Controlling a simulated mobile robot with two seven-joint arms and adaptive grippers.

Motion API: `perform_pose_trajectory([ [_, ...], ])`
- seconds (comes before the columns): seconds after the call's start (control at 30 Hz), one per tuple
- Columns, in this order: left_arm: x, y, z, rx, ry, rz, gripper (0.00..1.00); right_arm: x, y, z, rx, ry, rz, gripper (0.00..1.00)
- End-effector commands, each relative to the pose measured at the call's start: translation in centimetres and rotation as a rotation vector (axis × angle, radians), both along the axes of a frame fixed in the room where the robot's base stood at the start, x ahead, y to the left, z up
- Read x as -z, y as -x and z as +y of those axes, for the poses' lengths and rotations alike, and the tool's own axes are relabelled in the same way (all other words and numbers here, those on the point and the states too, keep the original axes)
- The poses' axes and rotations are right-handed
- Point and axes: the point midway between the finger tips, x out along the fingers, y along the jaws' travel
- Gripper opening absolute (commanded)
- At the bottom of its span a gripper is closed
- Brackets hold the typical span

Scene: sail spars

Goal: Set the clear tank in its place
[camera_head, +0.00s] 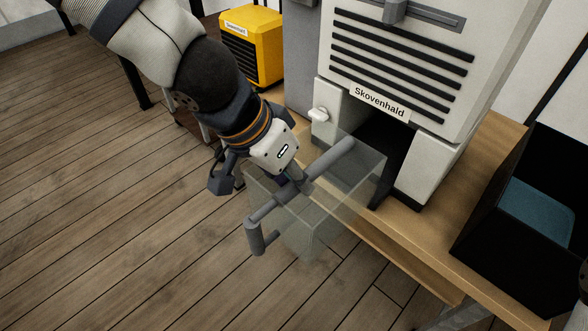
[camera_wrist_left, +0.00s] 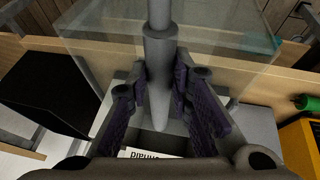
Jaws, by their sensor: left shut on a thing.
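The clear tank (camera_head: 350,198) is a see-through box with a grey bar handle (camera_head: 328,165) across its top. My left gripper (camera_head: 297,184) is shut on this handle and holds the tank in front of the white machine (camera_head: 480,45), beside the table's front edge. In the left wrist view, the gripper's dark pads (camera_wrist_left: 162,95) stand on both sides of the grey handle (camera_wrist_left: 159,55), with the clear tank wall (camera_wrist_left: 95,50) around it. The machine has a dark opening (camera_head: 382,150) low in its front, partly seen through the tank.
The machine stands on a wooden table (camera_head: 425,225). A black bin (camera_head: 545,255) with a blue-green content sits to its right. A yellow case (camera_head: 252,45) stands at the back left. A small white knob (camera_head: 319,114) juts from the machine's left front. Open floor lies to the left.

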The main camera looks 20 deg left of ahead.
Motion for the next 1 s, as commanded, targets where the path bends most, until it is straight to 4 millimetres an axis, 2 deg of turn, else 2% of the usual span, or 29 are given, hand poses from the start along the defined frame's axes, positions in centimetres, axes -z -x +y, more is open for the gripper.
perform_pose_trajectory([
  [0.17, 0.0, -0.4, -0.1, 0.0, -0.001, 0.001, 0.0, -0.1, -0.1, 0.0, 0.0, 0.0, -0.002, 0.4],
  [0.4, 0.3, -3.1, -1.1, -0.001, -0.001, -0.002, 0.0, -0.9, -0.7, 0.0, 0.001, 0.0, -0.022, 0.4],
  [0.6, 0.6, -4.5, -1.6, -0.001, 0.0, -0.003, 0.0, -1.5, -1.2, 0.0, 0.001, 0.0, -0.038, 0.4],
  [1.0, 0.9, -4.7, -1.7, 0.0, 0.001, 0.0, 0.0, -1.5, -1.2, 0.0, 0.002, -0.001, -0.038, 0.4],
])
